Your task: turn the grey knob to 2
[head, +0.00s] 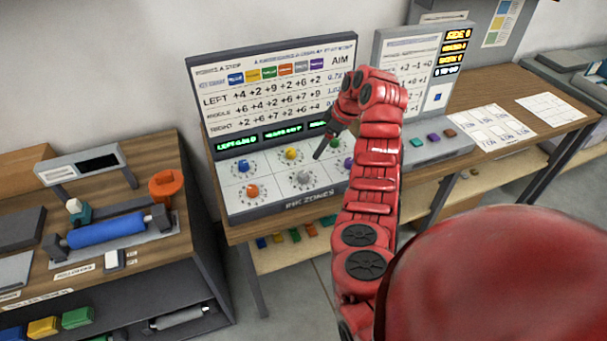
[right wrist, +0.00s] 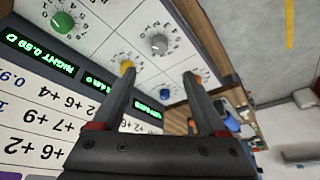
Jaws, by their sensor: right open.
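The grey knob (head: 303,178) sits in the middle of the front row on the sloped console (head: 270,206). In the right wrist view the grey knob (right wrist: 158,44) shows with a ring of marks around it, too small to read, so I cannot tell its setting. My right gripper (head: 320,153) is above the console, up and to the right of the grey knob. In the wrist view my right gripper (right wrist: 154,74) is open, with nothing between its fingers, and the grey knob lies beyond the fingertips, apart from them. My left gripper is not in view.
Around the grey knob are a blue knob (head: 243,166), a yellow knob (head: 291,153), an orange knob (head: 252,191), a purple knob (head: 349,162) and a green knob (right wrist: 62,22). An upright chart panel (head: 222,65) stands behind. A roller bench (head: 185,240) is at left.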

